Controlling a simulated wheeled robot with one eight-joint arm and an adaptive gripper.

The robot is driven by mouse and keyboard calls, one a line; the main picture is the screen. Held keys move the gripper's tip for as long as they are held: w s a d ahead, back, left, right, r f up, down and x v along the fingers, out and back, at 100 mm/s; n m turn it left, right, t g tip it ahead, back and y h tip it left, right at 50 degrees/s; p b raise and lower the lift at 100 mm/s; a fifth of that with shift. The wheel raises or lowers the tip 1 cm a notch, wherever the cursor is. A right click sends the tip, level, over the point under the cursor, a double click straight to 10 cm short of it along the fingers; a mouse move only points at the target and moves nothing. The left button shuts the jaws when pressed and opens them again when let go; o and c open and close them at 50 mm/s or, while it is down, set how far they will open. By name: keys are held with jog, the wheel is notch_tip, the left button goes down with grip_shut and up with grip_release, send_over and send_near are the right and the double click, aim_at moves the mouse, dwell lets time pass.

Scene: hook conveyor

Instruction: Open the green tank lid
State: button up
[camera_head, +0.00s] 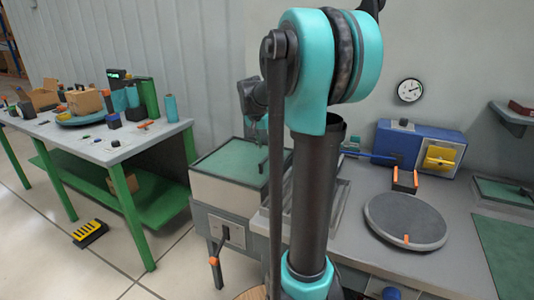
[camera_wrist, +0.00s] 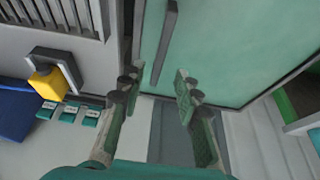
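In the head view my arm hides most of the gripper and part of the lid.
A workbench with a round grey turntable (camera_head: 405,220) and a blue machine (camera_head: 420,146) stands right of my arm. A green-legged table (camera_head: 95,146) with boxes and cans stands left. A yellow block (camera_wrist: 48,82) with a dark handle lies left in the wrist view.

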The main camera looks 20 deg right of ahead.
aim_at(268, 156)
jog(key=shift+x, duration=2.55)
jog(key=shift+c, duration=0.6)
grip_shut()
